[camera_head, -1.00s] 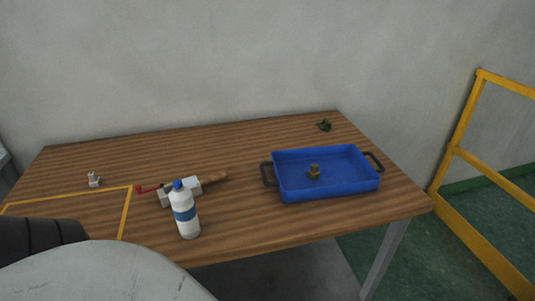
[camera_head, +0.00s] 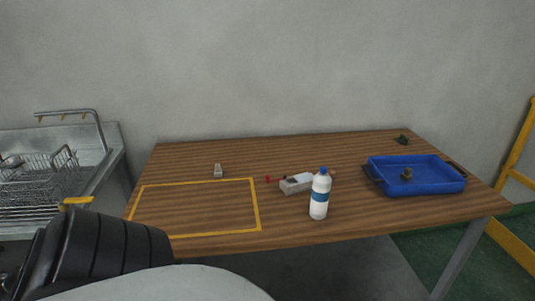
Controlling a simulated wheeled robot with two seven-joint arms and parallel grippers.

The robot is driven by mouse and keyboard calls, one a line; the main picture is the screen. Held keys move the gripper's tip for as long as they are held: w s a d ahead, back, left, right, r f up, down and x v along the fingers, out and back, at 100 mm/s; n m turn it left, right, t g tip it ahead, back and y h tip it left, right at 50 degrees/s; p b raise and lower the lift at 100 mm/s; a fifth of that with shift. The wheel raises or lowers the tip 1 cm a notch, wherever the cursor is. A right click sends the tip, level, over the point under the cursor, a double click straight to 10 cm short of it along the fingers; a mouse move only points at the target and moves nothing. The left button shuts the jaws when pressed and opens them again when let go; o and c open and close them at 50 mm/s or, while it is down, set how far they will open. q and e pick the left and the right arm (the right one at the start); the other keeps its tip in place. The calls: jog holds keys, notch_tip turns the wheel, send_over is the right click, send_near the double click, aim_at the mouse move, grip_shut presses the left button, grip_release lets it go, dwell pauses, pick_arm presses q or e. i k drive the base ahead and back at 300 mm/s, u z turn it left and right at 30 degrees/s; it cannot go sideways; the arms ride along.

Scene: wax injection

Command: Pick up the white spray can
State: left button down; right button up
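The white spray can (camera_head: 319,196) looks like a white bottle with a blue band and a blue cap. It stands upright near the front edge of the wooden table (camera_head: 290,220), right of the yellow taped rectangle. Nothing of mine touches it. A black ribbed part and a pale rounded part of my own body fill the lower left. Neither of my grippers shows in the head view.
A grey-white block (camera_head: 296,184) lies just behind the can, with a small red piece beside it. A blue tray (camera_head: 416,187) holds a small brown piece. A small pale object (camera_head: 218,171) and a dark green one (camera_head: 403,139) stand farther back. A metal sink (camera_head: 62,160) is left.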

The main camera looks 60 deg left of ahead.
aim_at(322, 183)
jog(key=k, duration=0.4)
jog(key=u, duration=1)
